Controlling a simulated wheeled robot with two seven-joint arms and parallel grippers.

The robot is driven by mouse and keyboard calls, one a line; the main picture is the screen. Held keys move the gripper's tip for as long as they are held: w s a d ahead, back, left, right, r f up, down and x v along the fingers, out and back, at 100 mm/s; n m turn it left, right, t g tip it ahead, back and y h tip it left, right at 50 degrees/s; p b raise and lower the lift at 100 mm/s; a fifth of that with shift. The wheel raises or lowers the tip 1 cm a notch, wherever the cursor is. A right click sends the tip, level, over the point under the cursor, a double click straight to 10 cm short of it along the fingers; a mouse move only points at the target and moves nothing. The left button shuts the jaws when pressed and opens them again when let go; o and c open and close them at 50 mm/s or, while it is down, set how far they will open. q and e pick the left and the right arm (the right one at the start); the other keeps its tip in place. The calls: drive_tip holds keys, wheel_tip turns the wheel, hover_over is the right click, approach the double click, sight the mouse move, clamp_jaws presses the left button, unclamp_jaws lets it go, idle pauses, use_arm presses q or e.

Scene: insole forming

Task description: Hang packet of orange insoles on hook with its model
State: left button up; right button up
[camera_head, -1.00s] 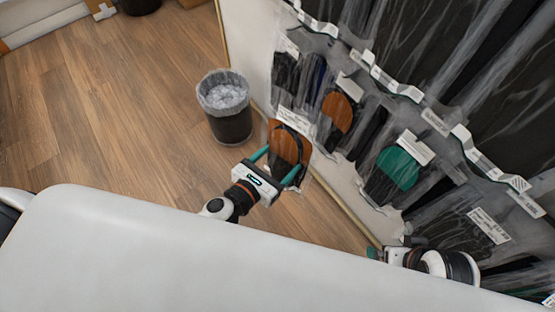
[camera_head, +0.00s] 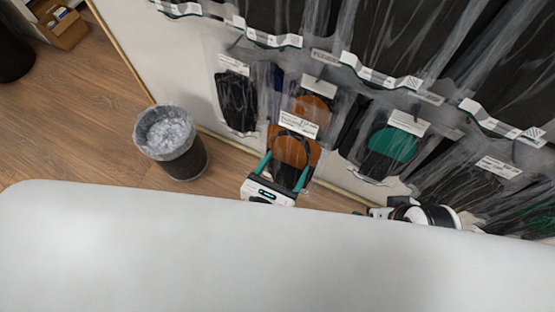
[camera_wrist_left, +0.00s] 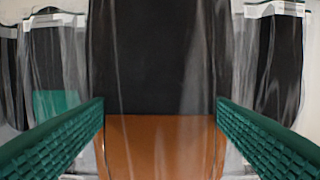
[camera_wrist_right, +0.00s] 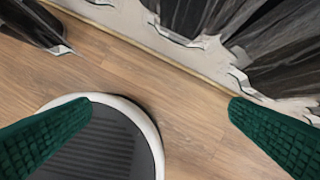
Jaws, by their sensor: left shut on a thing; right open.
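A clear packet of orange and black insoles (camera_head: 296,152) with a white label is held in my left gripper (camera_head: 283,172), whose green fingers grip its two sides. In the left wrist view the packet (camera_wrist_left: 160,140) fills the middle between the fingers. Behind it in the head view, another orange insole packet (camera_head: 312,106) hangs on the wall. The held packet overlaps its lower part, and I cannot tell whether they touch. The hook is hidden. My right gripper (camera_head: 368,212) is low at the right, mostly hidden; the right wrist view shows its fingers (camera_wrist_right: 160,118) apart and empty.
A black packet (camera_head: 236,100) hangs to the left and a green insole packet (camera_head: 392,145) to the right. Larger packets hang above. A lined waste bin (camera_head: 170,140) stands on the floor at left. A white surface (camera_head: 250,260) fills the foreground.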

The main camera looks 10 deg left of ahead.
use_arm(q)
drive_tip(key=shift+w+d, duration=0.3)
drive_tip(key=shift+w, duration=0.1)
drive_tip(key=shift+w+d+p, duration=0.25)
drive_tip(key=shift+w+p, duration=0.15)
drive_tip(key=shift+w, duration=0.4)
drive_tip(key=shift+x, duration=1.05)
drive_tip(key=x, duration=0.5)
drive_tip(key=shift+w+r, duration=0.1)
drive_tip(key=shift+w, duration=0.05)
use_arm(e)
drive_tip(key=shift+w+d+f, duration=0.2)
drive_tip(key=shift+d+f, duration=0.1)
drive_tip(key=shift+f, duration=0.15)
drive_tip(key=shift+a+f, duration=0.1)
drive_tip(key=shift+w, duration=0.25)
